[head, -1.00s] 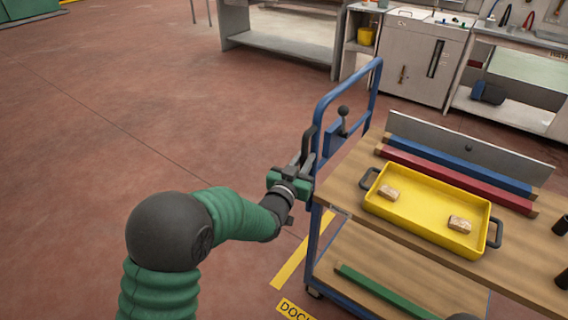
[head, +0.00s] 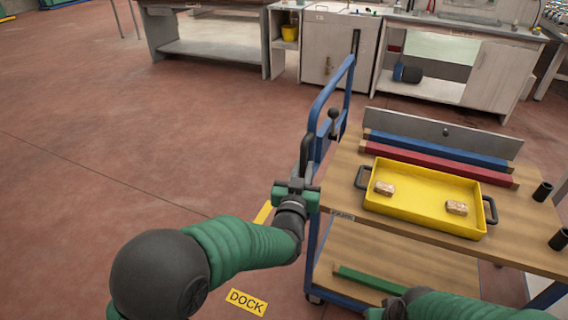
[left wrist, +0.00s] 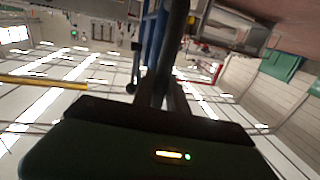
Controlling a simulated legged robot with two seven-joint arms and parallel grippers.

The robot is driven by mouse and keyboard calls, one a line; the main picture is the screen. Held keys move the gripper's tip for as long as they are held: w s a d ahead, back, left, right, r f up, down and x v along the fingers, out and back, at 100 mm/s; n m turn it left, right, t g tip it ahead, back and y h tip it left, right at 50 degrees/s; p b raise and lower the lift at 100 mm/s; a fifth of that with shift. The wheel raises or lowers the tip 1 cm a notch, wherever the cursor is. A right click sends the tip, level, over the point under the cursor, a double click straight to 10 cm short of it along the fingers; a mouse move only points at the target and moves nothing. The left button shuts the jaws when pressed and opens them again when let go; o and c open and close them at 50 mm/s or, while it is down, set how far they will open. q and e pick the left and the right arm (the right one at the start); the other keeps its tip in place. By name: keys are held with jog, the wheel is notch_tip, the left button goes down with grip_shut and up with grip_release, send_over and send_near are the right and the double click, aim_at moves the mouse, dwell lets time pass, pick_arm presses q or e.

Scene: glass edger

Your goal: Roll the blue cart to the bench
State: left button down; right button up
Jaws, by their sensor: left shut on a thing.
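The blue cart (head: 325,95) has a blue tubular push frame, a wooden top shelf and a lower wooden shelf. It stands upright on the floor at the right of the head view. My left gripper (head: 300,178) is shut on the black upright handle (head: 305,152) at the cart's near-left side. In the left wrist view the black bar (left wrist: 176,45) runs up from between the fingers. My right arm shows at the bottom right; a dark end (head: 398,302) is partly cut off, and its jaws cannot be read. Grey benches (head: 212,50) stand along the back.
The cart carries a yellow tray (head: 420,212) with two small blocks, blue and red bars, a grey panel (head: 440,132) and black cups (head: 543,191). A green bar (head: 368,279) lies on the lower shelf. A yellow DOCK sign (head: 247,302) marks the floor. Open red floor lies left.

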pick_arm(q)
jog(key=shift+s+d+f, duration=0.1)
jog(key=shift+s+d, duration=0.25)
jog(key=shift+d, duration=0.55)
jog(key=shift+s+d+r, duration=0.1)
jog(key=shift+s+d, duration=0.2)
jog(key=shift+d, duration=0.6)
jog(key=shift+s+d+f, duration=0.1)
jog(key=shift+s+d, duration=0.25)
jog(key=shift+d, duration=0.55)
jog(key=c, duration=1.5)
grip_release()
jog(key=shift+d, duration=0.1)
jog(key=shift+o, duration=0.9)
jog(key=shift+d, duration=0.1)
